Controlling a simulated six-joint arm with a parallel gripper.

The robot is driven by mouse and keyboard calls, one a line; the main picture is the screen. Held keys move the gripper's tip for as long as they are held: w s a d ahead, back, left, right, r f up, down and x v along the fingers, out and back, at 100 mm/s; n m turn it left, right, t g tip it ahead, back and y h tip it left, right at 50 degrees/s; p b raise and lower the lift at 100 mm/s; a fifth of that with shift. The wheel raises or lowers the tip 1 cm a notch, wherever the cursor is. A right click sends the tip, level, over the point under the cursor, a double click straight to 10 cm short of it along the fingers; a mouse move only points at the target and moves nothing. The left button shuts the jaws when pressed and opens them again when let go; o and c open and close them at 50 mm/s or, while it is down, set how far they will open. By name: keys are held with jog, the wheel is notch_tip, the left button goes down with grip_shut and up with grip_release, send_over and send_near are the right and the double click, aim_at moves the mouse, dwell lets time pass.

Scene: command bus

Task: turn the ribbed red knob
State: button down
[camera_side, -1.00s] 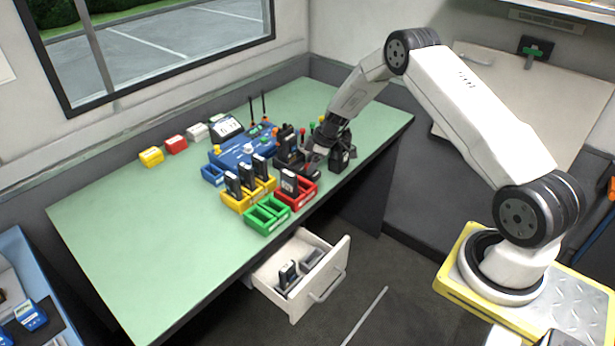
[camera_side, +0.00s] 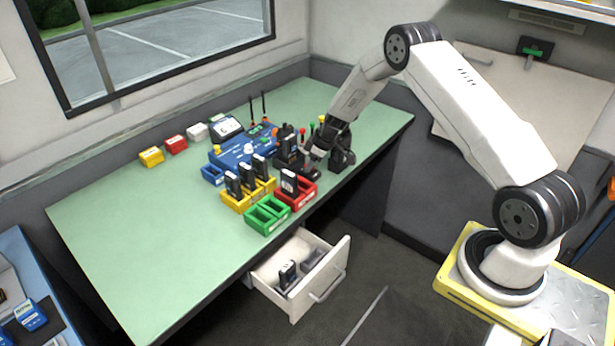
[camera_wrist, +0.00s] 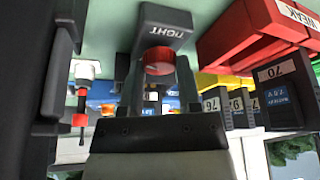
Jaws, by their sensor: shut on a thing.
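The ribbed red knob (camera_wrist: 158,61) shows in the wrist view on the end of a dark grey block (camera_wrist: 165,22) with white lettering. My gripper (camera_wrist: 158,74) has a dark finger on each side of the knob and is shut on it. In the side view my gripper (camera_side: 312,164) is low over the right part of the green bench, behind the red bin. The knob cannot be made out there, as the gripper covers that spot.
A red bin (camera_side: 306,198), a green bin (camera_side: 266,222) and yellow bins (camera_side: 236,205) holding black handsets stand close to the left of my gripper. A blue unit (camera_side: 240,150) is behind. The drawer (camera_side: 325,268) below is open. The bench's left part is clear.

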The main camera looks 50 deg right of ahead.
jog(key=shift+a+m+t+h, duration=0.1)
jog(key=shift+m+t+h, duration=0.45)
jog(key=shift+m, duration=1.65)
jog(key=shift+m+g+h, duration=0.35)
jog(key=shift+m+h, duration=0.5)
jog(key=shift+m, duration=0.55)
jog(key=shift+a+m+g+h, duration=0.1)
jog(key=shift+m+g+h, duration=0.35)
jog(key=shift+m, duration=1.3)
jog(key=shift+a+m+g+h, duration=0.2)
jog(key=shift+m+h, duration=0.45)
jog(key=shift+m, duration=1.1)
jog(key=shift+c, duration=1.5)
grip_release()
jog(key=shift+d, duration=0.1)
jog(key=shift+r, duration=0.15)
jog(key=v, duration=0.7)
jog(key=shift+r, duration=0.25)
jog(key=shift+s, duration=0.1)
